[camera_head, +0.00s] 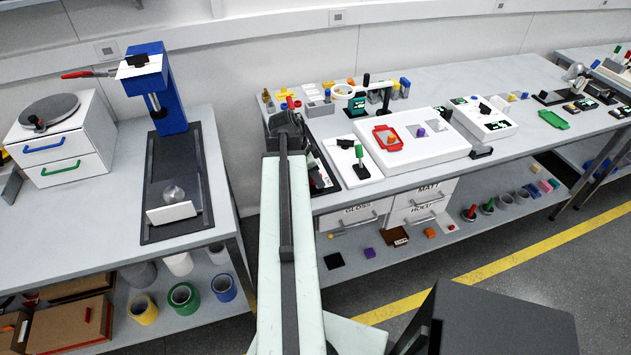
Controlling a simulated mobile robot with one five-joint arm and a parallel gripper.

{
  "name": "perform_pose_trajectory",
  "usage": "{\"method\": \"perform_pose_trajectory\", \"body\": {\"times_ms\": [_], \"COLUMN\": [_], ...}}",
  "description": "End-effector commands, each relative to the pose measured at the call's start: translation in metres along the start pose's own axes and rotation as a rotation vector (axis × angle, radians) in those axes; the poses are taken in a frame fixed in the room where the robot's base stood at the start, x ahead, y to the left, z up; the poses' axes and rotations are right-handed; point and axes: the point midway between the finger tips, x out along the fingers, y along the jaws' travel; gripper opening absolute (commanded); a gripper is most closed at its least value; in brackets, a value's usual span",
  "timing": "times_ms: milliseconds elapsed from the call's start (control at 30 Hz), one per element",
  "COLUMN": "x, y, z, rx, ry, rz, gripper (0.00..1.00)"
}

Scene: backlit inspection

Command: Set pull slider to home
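I cannot tell for sure which part is the pull slider. A small dark handle (481,152) sits at the front edge of the right bench, by the white light box (421,143). Left of the box, a white plate (337,166) carries an upright green-topped lever (359,153). No home mark is readable. My gripper (285,119) is over the left end of the right bench, left of the white plate and apart from the dark handle. I see it from behind and above; its fingers are too hidden to show whether they are open.
A red tray (387,127) is on the light box. A ring magnifier (349,90) and several small coloured parts stand behind it. Drawers (416,203) and a lower shelf are below. The left bench holds a blue press (173,108). A floor gap separates the benches.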

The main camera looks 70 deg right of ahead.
Motion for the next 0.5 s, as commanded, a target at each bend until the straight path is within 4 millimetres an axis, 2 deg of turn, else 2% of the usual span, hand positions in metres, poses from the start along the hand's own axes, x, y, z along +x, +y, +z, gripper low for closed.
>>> {"method": "perform_pose_trajectory", "body": {"times_ms": [100, 233, 500], "x": [-0.0016, -0.0017, -0.0018], "y": [0.0, -0.0001, -0.0003], "z": [-0.0002, 0.0, 0.0004], "rx": [0.0, -0.001, -0.001], "ry": [0.0, 0.0, 0.0], "rz": [0.0, -0.001, -0.001], "gripper": [0.35, 0.0, 0.0]}}
